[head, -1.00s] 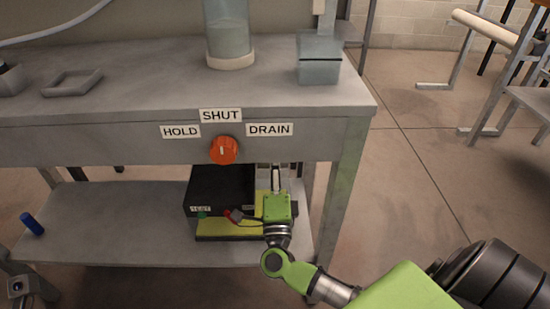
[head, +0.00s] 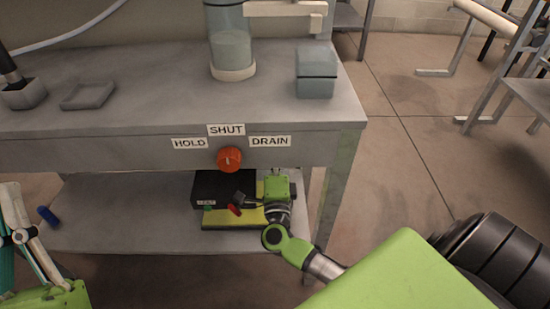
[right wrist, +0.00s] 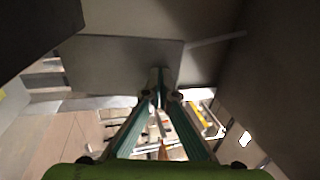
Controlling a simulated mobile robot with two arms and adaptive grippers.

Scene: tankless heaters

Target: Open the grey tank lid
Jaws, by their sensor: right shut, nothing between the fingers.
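A small grey box-shaped tank (head: 316,86) stands on the bench top near its right end. Its lid (head: 316,60) sits flat on it above a dark seam, closed. My right gripper (right wrist: 158,84) is shut and empty, its fingertips together in the right wrist view. In the head view its green body is below the bench top's front edge, beside the black box, and its fingertips are mostly hidden. It is well below the tank. My left gripper (head: 18,232) shows partly at the lower left, far from the tank; I cannot tell its opening.
An orange knob (head: 229,159) on the bench front points to SHUT, between HOLD and DRAIN. A glass cylinder (head: 230,45) stands left of the tank. A black box (head: 218,186) and a blue cylinder (head: 48,215) rest on the lower shelf. A shallow tray (head: 88,94) lies at left.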

